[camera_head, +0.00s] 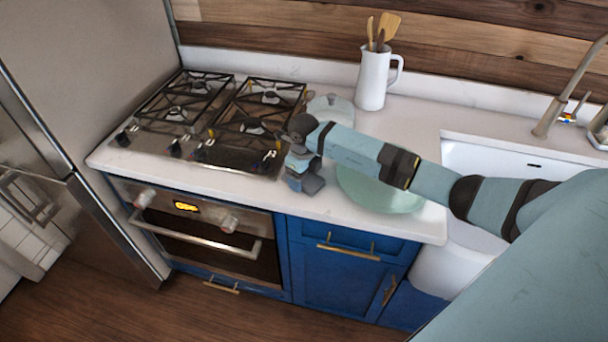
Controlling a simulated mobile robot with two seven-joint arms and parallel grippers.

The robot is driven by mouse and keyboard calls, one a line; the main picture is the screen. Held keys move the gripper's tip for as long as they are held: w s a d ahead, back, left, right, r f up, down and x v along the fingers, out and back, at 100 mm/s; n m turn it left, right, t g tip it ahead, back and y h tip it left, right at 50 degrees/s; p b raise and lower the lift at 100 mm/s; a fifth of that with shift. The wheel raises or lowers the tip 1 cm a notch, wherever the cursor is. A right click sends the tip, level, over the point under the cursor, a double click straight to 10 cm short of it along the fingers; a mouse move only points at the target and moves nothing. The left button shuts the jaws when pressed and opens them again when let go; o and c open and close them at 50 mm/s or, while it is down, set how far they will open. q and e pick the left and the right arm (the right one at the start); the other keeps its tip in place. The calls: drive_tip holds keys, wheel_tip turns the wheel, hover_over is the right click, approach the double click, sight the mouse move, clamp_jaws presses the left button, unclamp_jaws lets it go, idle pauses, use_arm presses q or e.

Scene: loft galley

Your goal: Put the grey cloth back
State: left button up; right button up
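I cannot make out a grey cloth in the head view. My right arm comes in from the right, across the counter. My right gripper (305,182) is low over the strip of counter between the cooktop and the green plate, close to the front edge. Its fingers are small and partly hidden by the wrist, so I cannot tell whether they are open or shut, or whether they hold anything. My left gripper is not in view. The oven's bar handle (197,236) is bare.
A black gas cooktop (215,118) is left of the gripper. A pale green plate (378,194) lies under my forearm. A lidded pale dish (330,108) and a white jug (374,80) with wooden utensils stand behind. A white sink (490,162) is at right.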

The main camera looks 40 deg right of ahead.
drive_tip(key=o, duration=0.3)
drive_tip(key=shift+o, duration=0.2)
